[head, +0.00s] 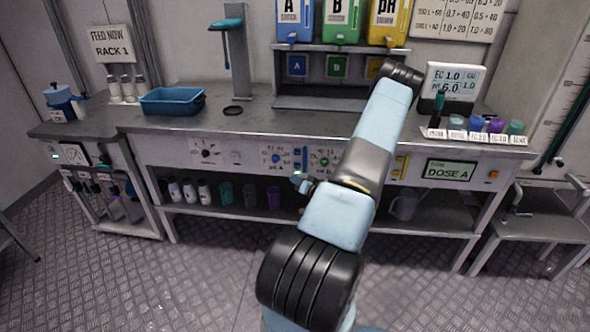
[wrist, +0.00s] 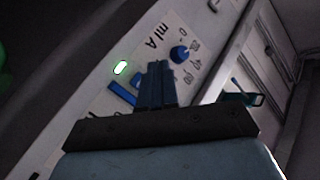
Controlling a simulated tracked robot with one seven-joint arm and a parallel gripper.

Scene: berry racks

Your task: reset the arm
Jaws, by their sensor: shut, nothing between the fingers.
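My arm (head: 372,140) rises from the bottom of the head view and bends at a dark joint in front of the bench. My gripper (wrist: 155,68) shows in the wrist view with its two blue fingers together and nothing between them. It points toward a pale control panel (wrist: 200,35) with a blue knob and a lit green mark. I cannot tell whether the fingertips touch the panel.
The workbench (head: 250,122) holds a blue tray (head: 172,101), a meter display (head: 452,83) and several labelled small containers at the right. A dose screen (head: 450,170) is on its front. Bottles and cups stand on the lower shelf. A low stand (head: 540,220) is at the right; the near floor is clear.

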